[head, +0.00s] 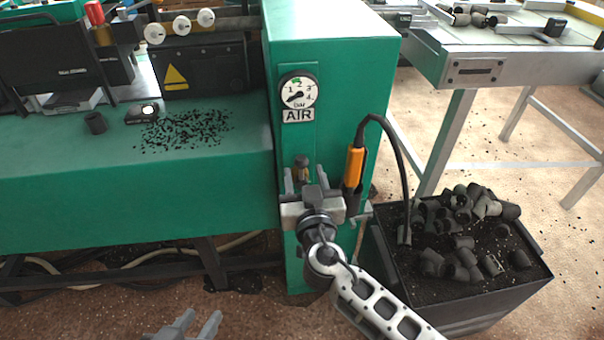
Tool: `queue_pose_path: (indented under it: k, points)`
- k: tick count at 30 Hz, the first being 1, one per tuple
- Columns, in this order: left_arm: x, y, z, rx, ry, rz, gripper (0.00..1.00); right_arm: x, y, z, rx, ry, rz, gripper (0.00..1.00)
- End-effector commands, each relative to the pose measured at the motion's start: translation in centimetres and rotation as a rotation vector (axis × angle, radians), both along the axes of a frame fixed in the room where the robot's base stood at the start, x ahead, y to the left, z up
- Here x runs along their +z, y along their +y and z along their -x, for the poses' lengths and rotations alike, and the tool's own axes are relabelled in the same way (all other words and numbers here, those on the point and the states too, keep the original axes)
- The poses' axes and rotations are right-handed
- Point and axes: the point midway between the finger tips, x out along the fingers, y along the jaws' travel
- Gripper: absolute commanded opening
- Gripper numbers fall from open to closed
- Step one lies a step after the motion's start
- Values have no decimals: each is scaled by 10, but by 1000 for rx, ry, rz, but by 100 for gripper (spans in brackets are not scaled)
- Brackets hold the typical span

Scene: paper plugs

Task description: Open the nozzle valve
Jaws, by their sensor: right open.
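A small brass-coloured valve with a dark cap (302,168), which I take to be the nozzle valve, is on the front of the green cabinet, below the AIR gauge (297,93). My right gripper (304,184) is open in front of it, with the fingers seen on either side of the valve's lower part. Contact cannot be told, and the gripper hides what is below the valve. An orange nozzle (355,163) on a black hose stands upright in a dark holder right of the gripper. My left gripper (190,325) is open and empty at the bottom edge.
A dark bin (520,292) of black plugs stands on the floor at right, with the hose (404,185) hanging over its edge. A metal table (470,72) is at back right.

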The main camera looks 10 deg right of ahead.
Motion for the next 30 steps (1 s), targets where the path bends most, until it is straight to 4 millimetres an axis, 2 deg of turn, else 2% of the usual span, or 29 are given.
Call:
queue_pose_path:
  k: [15,26,27,30]
  points:
    - [-16,0,0,0,1,0,36,-1,0,-26,0,-1,-2,47]
    - [-17,0,0,0,0,1,36,1,0,-30,1,-1,-1,47]
    - [-17,0,0,0,0,1,36,1,0,-29,1,-1,-1,42]
    - [-17,0,0,0,0,1,36,0,0,-29,0,-1,-1,16]
